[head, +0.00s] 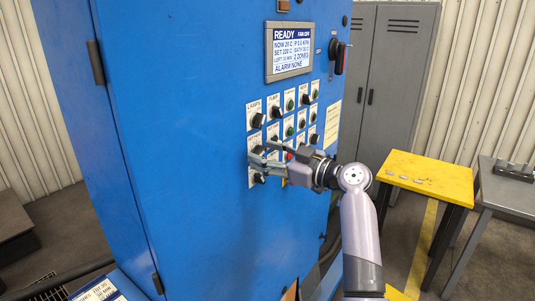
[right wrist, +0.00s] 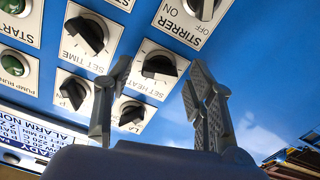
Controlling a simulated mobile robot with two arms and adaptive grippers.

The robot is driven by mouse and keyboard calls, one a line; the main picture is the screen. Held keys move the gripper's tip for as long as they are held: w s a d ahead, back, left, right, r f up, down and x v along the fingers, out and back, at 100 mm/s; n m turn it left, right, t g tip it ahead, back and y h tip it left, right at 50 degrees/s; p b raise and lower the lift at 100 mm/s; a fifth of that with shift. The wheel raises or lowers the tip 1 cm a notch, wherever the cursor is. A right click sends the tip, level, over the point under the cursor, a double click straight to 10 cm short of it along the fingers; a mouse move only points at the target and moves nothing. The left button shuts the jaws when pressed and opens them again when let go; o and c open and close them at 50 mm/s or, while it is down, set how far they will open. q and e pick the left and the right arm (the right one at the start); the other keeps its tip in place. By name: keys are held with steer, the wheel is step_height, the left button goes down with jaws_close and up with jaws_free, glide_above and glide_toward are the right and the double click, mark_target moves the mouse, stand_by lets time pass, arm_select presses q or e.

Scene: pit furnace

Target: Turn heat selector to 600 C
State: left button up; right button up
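The heat selector is a black knob (right wrist: 159,67) on a white plate marked SET HEAT, seen upside down in the right wrist view. My right gripper (head: 262,152) is at the lower left of the blue cabinet's control panel. In the right wrist view its two fingers (right wrist: 158,75) are apart, one on each side of the SET HEAT knob in the picture. I cannot tell whether they touch it. The gripper hides most of this knob in the head view. The display (head: 290,50) reads READY, SET 220 C, NOW 20 C. My left gripper is out of view.
Neighbouring controls are close: the SET TIME knob (right wrist: 87,35), the STIRRER switch (right wrist: 205,8) and a lower knob (right wrist: 131,113). A red-and-black switch (head: 340,58) is on the cabinet's right. A yellow table (head: 425,172) and grey lockers (head: 385,75) stand to the right.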

steer(key=c, duration=1)
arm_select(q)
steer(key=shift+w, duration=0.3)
